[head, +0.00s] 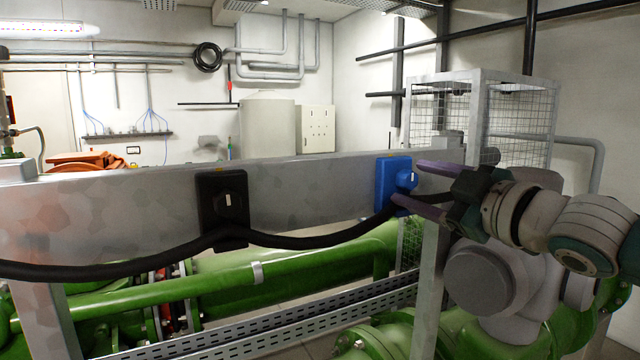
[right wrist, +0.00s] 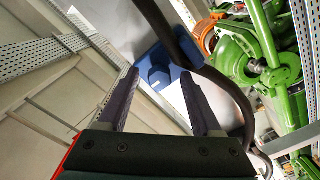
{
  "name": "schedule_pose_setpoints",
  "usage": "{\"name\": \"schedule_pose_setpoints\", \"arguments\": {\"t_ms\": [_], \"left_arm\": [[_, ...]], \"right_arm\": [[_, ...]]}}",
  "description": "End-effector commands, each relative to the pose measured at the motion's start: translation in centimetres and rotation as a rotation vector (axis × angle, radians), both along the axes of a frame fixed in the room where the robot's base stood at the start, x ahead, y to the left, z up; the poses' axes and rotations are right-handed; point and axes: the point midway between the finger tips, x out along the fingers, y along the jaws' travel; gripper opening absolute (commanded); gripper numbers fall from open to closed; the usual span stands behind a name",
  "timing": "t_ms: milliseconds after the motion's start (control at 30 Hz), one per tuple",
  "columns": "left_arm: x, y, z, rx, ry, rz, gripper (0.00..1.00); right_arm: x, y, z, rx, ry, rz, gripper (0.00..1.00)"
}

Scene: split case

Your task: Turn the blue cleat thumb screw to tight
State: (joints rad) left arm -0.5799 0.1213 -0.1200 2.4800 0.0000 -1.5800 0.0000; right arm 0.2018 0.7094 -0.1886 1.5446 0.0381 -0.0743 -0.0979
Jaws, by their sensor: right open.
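The blue cleat (head: 386,182) is fixed near the right end of the grey metal beam, with its blue thumb screw (head: 406,179) on the front face. A white mark shows on the screw. My right gripper (head: 418,184) comes in from the right, open, its fingertips just short of the screw. In the right wrist view the thumb screw (right wrist: 158,76) lies ahead of and between the open fingers (right wrist: 160,88); I cannot tell whether they touch it. The blue cleat (right wrist: 180,62) is partly hidden by a black cable. My left gripper is not in view.
The black cable (head: 310,241) runs along the beam (head: 300,190) through a black cleat (head: 223,208) and past the blue cleat. Green pipes (head: 230,275) and a perforated tray (head: 290,325) lie below. A wire cage (head: 520,120) stands behind my right arm.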

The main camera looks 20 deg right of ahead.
Motion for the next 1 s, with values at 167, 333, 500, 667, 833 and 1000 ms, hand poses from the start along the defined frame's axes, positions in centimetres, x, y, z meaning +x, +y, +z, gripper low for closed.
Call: {"name": "schedule_pose_setpoints", "arguments": {"t_ms": [167,333,500,667,833,1000], "left_arm": [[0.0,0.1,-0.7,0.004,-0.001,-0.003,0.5],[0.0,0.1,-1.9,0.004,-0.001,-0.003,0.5],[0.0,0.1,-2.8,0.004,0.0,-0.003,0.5],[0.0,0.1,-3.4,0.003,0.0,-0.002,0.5],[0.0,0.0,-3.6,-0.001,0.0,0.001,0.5],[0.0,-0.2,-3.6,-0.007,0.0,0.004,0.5]], "right_arm": [[-1.4,-0.1,-0.4,0.0,0.003,0.0,0.66],[-4.1,-0.3,-0.6,-0.001,0.004,0.001,0.66],[-6.8,-0.5,-0.5,-0.001,0.003,0.002,0.66],[-8.7,-0.7,-0.3,0.0,0.003,0.0,0.66],[-9.6,-0.7,-0.1,0.001,0.001,0.0,0.66],[-9.9,-0.8,0.0,0.0,0.001,0.001,0.66]]}}
